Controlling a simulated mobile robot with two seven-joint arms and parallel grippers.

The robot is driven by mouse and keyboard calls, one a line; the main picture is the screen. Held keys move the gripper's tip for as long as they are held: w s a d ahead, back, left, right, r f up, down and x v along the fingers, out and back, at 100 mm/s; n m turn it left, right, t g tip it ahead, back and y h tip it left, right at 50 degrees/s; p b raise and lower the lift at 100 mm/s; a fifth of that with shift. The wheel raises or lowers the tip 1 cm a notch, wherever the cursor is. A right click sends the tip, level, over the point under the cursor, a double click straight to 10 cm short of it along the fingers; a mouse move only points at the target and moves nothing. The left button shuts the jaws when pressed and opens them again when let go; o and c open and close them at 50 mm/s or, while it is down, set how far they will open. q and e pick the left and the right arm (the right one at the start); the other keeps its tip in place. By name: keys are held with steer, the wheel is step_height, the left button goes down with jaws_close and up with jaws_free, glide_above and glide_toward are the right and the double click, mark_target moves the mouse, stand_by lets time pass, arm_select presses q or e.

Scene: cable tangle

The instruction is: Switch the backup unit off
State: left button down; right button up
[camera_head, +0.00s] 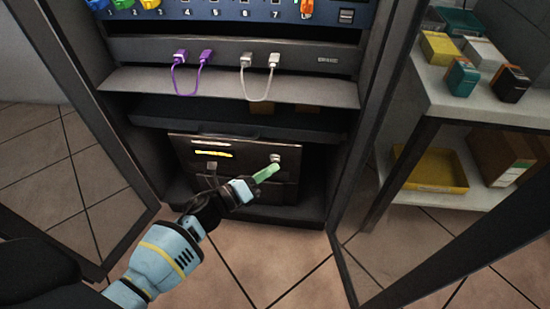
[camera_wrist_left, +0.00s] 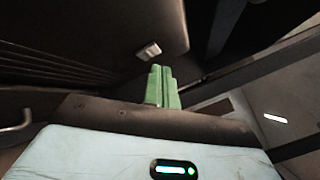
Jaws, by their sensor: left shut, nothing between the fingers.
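The backup unit (camera_head: 245,183) is a dark box low in the rack, with a yellow lit strip and a white label on its front. A small pale switch (camera_head: 276,157) sits at its upper right; it also shows in the left wrist view (camera_wrist_left: 149,51). My left gripper (camera_head: 268,172) has green fingers, shut and empty. Its tips are just below the switch in the head view. In the left wrist view the fingers (camera_wrist_left: 162,84) point up, a little below and right of the switch. I cannot tell whether they touch it. The right gripper is not in view.
Above the unit are a shelf (camera_head: 230,122), a panel with purple (camera_head: 187,72) and white (camera_head: 260,76) cables, and a blue patch panel (camera_head: 230,12). Open rack doors stand left and right. A shelf with boxes (camera_head: 463,77) and a yellow tray (camera_head: 432,170) is at right.

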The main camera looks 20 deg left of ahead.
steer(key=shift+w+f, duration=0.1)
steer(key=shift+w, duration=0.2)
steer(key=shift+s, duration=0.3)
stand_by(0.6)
arm_select(q)
steer(key=shift+w, duration=0.15)
steer(key=shift+w+a+b, duration=0.1)
steer(key=shift+w+b, duration=0.15)
steer(key=shift+b, duration=0.05)
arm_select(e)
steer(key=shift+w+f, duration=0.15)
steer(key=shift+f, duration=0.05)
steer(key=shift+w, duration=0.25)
